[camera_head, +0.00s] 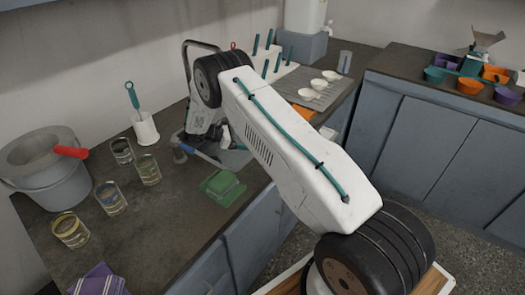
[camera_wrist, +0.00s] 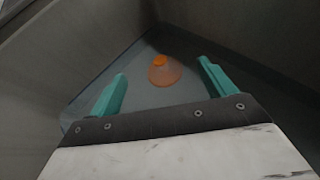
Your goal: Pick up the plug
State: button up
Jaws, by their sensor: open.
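An orange, slightly see-through dome-shaped piece with a small knob on top, which looks like the plug (camera_wrist: 164,70), sits on the grey floor of a basin (camera_wrist: 140,95) in the wrist view. My gripper (camera_wrist: 162,69) has its two teal fingers spread wide, one on each side of the plug in the picture. The fingers do not appear to touch it; the height gap is hard to tell. In the head view my arm covers much of the sink area, and the plug and fingertips cannot be made out.
Basin walls rise close around my gripper. Several glass jars (camera_head: 110,197), a grey bucket (camera_head: 45,178) and a brush holder (camera_head: 145,129) stand left. White cups (camera_head: 308,93) sit behind my arm.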

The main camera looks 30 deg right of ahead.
jog(key=f, duration=0.3)
jog(key=shift+d+f+n, duration=0.2)
jog(key=shift+f+n, duration=0.1)
jog(key=shift+n, duration=0.1)
jog(key=shift+s+d+f+h, duration=0.1)
jog(key=shift+d+f+h, duration=0.05)
jog(key=shift+d+f, duration=0.3)
jog(key=shift+s+d+f+h, duration=0.15)
jog(key=shift+d+f, duration=0.1)
jog(key=shift+d, duration=0.3)
jog(key=x, duration=0.5)
jog(key=shift+d+f, duration=0.1)
jog(key=shift+d, duration=0.15)
jog(key=c, duration=1)
